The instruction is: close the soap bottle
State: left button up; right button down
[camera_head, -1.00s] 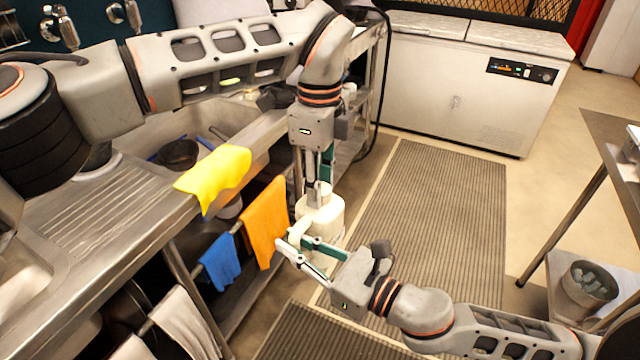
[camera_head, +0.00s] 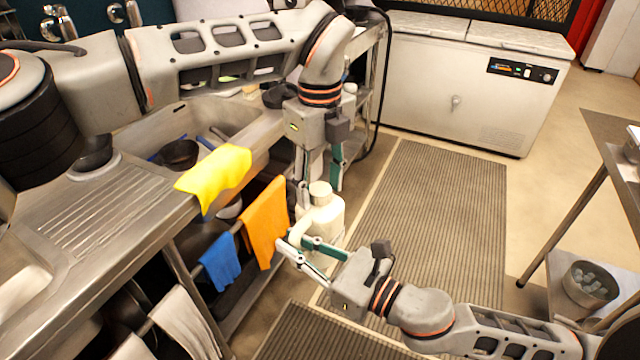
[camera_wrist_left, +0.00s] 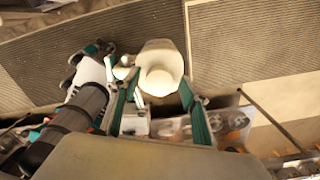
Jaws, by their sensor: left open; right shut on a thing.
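The cream soap bottle (camera_head: 325,218) is held upright in the air beside the sink counter. A round cream cap (camera_head: 320,188) sits on top of its neck; how tightly it sits I cannot tell. My right gripper (camera_head: 297,241) is shut on the bottle's handle at its left side. My left gripper (camera_head: 321,190) is open above the bottle, with its fingers spread on either side of the cap. In the left wrist view the bottle (camera_wrist_left: 165,52) and cap (camera_wrist_left: 158,82) show between the open fingers, and the right gripper (camera_wrist_left: 122,68) is at the bottle's left.
The steel sink counter (camera_head: 110,205) is at left, with yellow (camera_head: 215,175), orange (camera_head: 265,222) and blue (camera_head: 220,262) cloths at its edge. A ribbed mat (camera_head: 440,210) covers the floor. A white chest freezer (camera_head: 460,90) stands behind. A steel table (camera_head: 612,140) is at right.

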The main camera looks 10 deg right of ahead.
pick_arm(q)
jog(key=shift+r, duration=2.3)
jog(key=shift+d, duration=0.1)
jog(key=shift+s, duration=0.1)
jog(key=shift+c, duration=0.5)
notch_tip(320, 180, up, 2)
jog(key=n, duration=0.2)
jog(key=shift+r+n, duration=0.2)
jog(key=shift+n, duration=0.2)
jog(key=shift+r+n, duration=0.55)
jog(key=shift+n, duration=0.45)
jog(key=shift+f, duration=4.05)
